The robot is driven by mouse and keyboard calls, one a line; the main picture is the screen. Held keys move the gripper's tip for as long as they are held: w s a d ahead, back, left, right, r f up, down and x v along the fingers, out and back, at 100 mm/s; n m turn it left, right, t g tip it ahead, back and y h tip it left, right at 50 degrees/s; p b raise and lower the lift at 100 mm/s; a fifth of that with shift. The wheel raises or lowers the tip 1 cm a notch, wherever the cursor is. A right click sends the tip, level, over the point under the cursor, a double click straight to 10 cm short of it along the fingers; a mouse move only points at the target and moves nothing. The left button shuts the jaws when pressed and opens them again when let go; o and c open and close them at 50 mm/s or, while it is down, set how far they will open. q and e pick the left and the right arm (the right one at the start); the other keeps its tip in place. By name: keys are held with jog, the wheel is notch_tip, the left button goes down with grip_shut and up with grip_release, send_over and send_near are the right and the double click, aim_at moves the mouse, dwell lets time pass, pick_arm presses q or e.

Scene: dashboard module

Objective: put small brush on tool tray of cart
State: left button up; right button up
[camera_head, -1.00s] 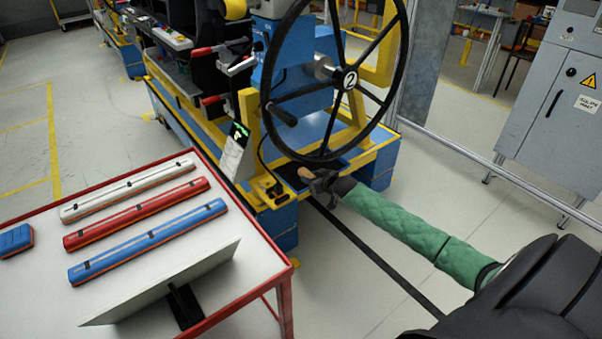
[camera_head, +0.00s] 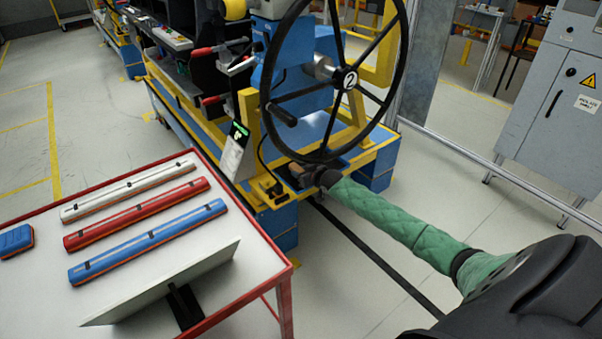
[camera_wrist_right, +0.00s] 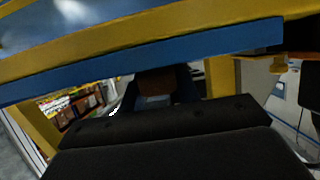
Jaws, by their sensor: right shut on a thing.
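My right gripper (camera_head: 312,177) is at the end of the green-sleeved arm, at the near edge of the blue and yellow machine base, below the large black handwheel. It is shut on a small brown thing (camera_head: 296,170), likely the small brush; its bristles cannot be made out. In the right wrist view a brown piece (camera_wrist_right: 156,80) shows between the dark fingers, just under a blue and yellow beam (camera_wrist_right: 180,55). I cannot tell which surface is the tool tray of the cart. My left gripper is not in view.
The black handwheel (camera_head: 385,92) stands over the machine base (camera_head: 365,158). A red-edged table (camera_head: 40,210) at the left holds white, red and blue bars, a small blue block (camera_head: 16,240) and a tilted panel (camera_head: 160,285).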

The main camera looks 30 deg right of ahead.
jog(key=o, duration=0.9)
jog(key=shift+f, duration=0.1)
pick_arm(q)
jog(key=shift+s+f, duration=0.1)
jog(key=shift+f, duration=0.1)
pick_arm(e)
jog(key=shift+o, duration=0.3)
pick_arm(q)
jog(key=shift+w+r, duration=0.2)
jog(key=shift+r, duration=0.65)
pick_arm(e)
jog(key=v, duration=1.2)
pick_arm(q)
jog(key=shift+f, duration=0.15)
